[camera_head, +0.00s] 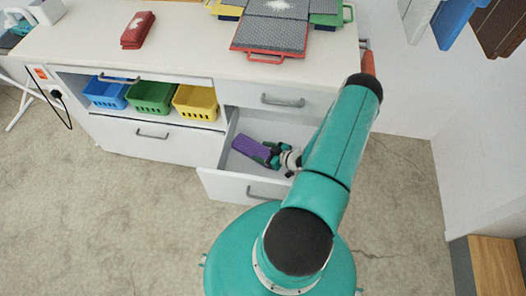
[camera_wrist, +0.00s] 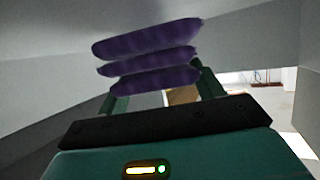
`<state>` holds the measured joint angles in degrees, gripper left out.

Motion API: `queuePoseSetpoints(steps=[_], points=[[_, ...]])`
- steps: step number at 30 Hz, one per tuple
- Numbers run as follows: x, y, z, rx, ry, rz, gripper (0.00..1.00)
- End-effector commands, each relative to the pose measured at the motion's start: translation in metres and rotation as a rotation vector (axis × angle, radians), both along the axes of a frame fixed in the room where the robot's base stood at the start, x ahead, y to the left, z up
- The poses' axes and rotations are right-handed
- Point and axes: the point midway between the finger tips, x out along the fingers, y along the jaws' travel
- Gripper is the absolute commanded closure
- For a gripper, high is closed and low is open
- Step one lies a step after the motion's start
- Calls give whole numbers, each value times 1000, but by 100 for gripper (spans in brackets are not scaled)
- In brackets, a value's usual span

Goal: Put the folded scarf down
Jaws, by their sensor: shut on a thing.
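The folded scarf is a purple bundle (camera_head: 251,146) at the left inside the open white drawer (camera_head: 222,183). In the wrist view the scarf (camera_wrist: 148,58) shows as several stacked purple folds between the fingers. My gripper (camera_head: 272,154) is dark green and shut on the scarf, reaching into the drawer from the right. It also shows in the wrist view (camera_wrist: 155,98), with its fingers partly hidden by the scarf. I cannot tell whether the scarf touches the drawer floor.
A blue basket (camera_head: 106,93), a green basket (camera_head: 151,97) and a yellow basket (camera_head: 196,103) stand on the shelf left of the drawer. A red folded cloth (camera_head: 138,30) and a grey tray with red handle (camera_head: 268,37) lie on the countertop (camera_head: 190,45). Drawer walls surround my gripper closely.

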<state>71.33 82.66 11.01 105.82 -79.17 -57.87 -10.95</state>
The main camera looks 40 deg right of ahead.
Motion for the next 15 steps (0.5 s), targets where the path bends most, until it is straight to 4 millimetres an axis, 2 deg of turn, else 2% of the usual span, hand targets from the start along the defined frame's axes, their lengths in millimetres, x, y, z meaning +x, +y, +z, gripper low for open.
queuePoseSetpoints(steps=[15], points=[[2,0,-8,-1,-1,-1,59]])
